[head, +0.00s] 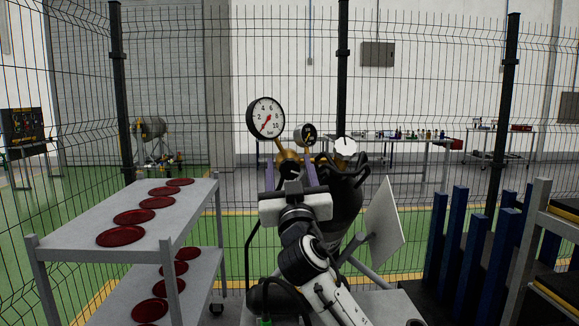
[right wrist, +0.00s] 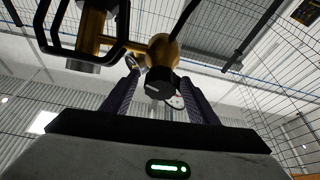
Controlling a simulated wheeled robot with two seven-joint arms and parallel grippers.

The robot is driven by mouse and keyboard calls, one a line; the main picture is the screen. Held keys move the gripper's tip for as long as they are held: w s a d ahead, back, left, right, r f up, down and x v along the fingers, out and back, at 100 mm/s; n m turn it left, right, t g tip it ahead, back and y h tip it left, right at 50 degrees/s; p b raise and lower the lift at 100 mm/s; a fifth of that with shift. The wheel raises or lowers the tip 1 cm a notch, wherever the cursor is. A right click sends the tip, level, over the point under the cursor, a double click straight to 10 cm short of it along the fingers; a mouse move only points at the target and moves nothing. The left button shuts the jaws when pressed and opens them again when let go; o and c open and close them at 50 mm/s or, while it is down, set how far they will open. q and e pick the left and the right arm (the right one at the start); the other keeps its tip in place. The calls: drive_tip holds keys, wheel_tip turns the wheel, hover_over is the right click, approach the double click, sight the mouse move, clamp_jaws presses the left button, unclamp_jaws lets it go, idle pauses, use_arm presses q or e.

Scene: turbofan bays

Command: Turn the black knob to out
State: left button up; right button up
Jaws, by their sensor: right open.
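The black knob (head: 291,172) is small and dark, on the brass valve body below the gauges. It also shows in the right wrist view (right wrist: 158,87), with a pale mark on its face. My right gripper (head: 290,172) is open, its two fingers pointing at the brass body (right wrist: 162,50). In the right wrist view the knob appears between the fingers (right wrist: 158,90), with space at both sides; I cannot tell whether either touches it. The knob's label is not readable. My left gripper is not in view.
A large white gauge (head: 265,118) and a small dark gauge (head: 308,134) stand above the valve. A black cylinder (head: 345,205) with handles is just right. A grey cart (head: 90,232) with red discs is left, blue posts (head: 470,240) right. A mesh fence is behind.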

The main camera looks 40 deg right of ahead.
drive_tip(key=c, duration=1.1)
drive_tip(key=shift+o, duration=0.3)
drive_tip(key=shift+n, duration=0.5)
